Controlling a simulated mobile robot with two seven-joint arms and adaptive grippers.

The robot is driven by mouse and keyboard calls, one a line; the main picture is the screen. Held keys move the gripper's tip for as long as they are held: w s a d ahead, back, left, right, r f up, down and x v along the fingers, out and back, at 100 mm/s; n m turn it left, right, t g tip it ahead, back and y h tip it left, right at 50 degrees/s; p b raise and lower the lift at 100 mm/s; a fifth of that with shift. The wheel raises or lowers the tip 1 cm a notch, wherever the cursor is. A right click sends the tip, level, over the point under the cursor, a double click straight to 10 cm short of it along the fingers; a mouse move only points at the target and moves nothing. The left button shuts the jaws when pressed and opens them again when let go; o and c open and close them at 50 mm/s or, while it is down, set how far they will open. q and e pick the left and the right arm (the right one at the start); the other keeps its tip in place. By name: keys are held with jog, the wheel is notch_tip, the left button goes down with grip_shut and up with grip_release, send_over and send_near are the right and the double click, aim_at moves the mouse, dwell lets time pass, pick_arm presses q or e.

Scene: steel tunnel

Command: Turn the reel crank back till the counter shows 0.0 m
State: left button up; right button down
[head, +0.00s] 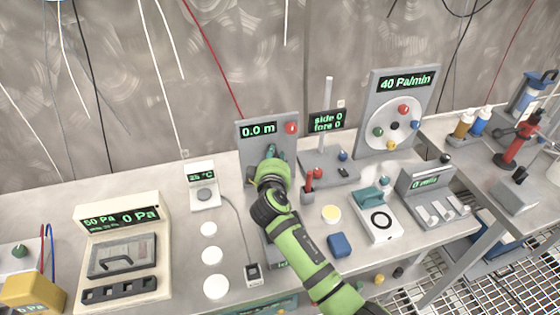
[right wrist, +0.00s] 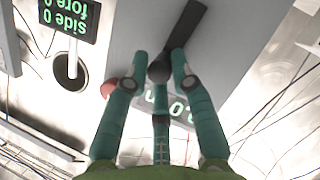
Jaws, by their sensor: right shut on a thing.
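The reel's grey upright panel (head: 247,150) stands at the back of the bench, and its counter (head: 258,130) reads 0.0 m. In the right wrist view the counter (right wrist: 178,108) is upside down and partly hidden behind my fingers. My right gripper (head: 270,153) is at the panel's face, just below the counter. In the right wrist view its teal fingers (right wrist: 160,68) are closed around the dark knob of the crank (right wrist: 185,27), whose flat arm runs up and to the right. My left gripper is not in view.
A red button (head: 291,127) sits beside the counter. A post with a "side 0 fore 0" display (head: 327,121) stands close to the right. A dial panel (head: 398,85) is farther right. A small temperature meter (head: 203,185) stands left. White discs (head: 212,256) lie on the bench.

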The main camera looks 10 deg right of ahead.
jog(key=shift+a+r+n+h+b, duration=0.1)
jog(key=shift+a+n+h+b, duration=0.2)
jog(key=shift+a+n+b, duration=0.3)
dwell(0.3)
jog(key=c, duration=1.1)
grip_release()
jog(key=shift+a, duration=0.1)
jog(key=v, duration=1.2)
jog(key=shift+f, duration=0.3)
